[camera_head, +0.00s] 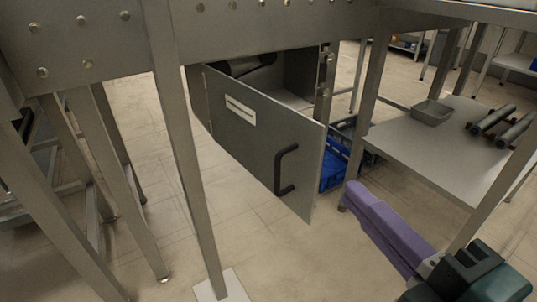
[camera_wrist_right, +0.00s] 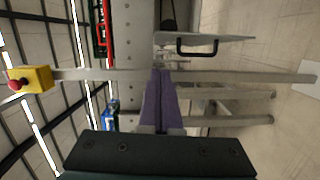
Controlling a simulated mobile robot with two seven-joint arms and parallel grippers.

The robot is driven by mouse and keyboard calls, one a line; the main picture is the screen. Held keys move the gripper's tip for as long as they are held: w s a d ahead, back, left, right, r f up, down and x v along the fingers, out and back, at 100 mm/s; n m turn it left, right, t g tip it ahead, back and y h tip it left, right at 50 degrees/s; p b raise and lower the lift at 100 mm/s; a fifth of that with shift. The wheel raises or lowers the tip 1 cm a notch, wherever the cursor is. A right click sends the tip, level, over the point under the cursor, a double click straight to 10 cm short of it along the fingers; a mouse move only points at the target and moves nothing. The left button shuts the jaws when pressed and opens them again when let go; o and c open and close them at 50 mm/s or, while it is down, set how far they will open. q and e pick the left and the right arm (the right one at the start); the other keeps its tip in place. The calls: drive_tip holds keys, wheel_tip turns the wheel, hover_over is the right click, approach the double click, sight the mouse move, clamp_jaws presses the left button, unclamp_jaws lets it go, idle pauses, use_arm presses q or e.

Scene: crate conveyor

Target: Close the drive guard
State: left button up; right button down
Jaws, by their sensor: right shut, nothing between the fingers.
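The drive guard (camera_head: 245,145) is a grey hinged door with a white label and a black handle (camera_head: 286,170). It stands open, swung out from its housing under the conveyor frame, in the head view. In the right wrist view the guard (camera_wrist_right: 215,40) and its handle (camera_wrist_right: 195,46) show at the top. My right gripper (camera_head: 352,196) has purple fingers, shut and empty, to the right of the guard and apart from it. Its fingers also show in the right wrist view (camera_wrist_right: 160,85). My left gripper is not in view.
Steel conveyor legs (camera_head: 187,150) stand in front of and beside the guard. Blue crates (camera_head: 332,165) lie behind it. A low shelf (camera_head: 415,155) at the right holds a grey tray (camera_head: 432,112) and rollers (camera_head: 492,120). A yellow box with a red button (camera_wrist_right: 28,80) shows in the wrist view.

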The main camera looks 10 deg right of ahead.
sight(316, 163)
drive_tip(key=shift+n+y, duration=0.5)
drive_tip(key=shift+n, duration=0.1)
drive_tip(key=w+f+b, duration=0.1)
drive_tip(key=w, duration=0.2)
drive_tip(key=w+b, duration=0.1)
drive_tip(key=w, duration=0.3)
drive_tip(key=w+f+b, duration=0.1)
drive_tip(key=w, duration=0.2)
drive_tip(key=shift+w+a+f, duration=0.35)
drive_tip(key=shift+w, duration=0.05)
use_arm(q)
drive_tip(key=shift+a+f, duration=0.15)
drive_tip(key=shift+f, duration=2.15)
use_arm(e)
drive_tip(key=shift+w+d, duration=0.15)
drive_tip(key=shift+d, duration=0.25)
drive_tip(key=shift+d, duration=0.1)
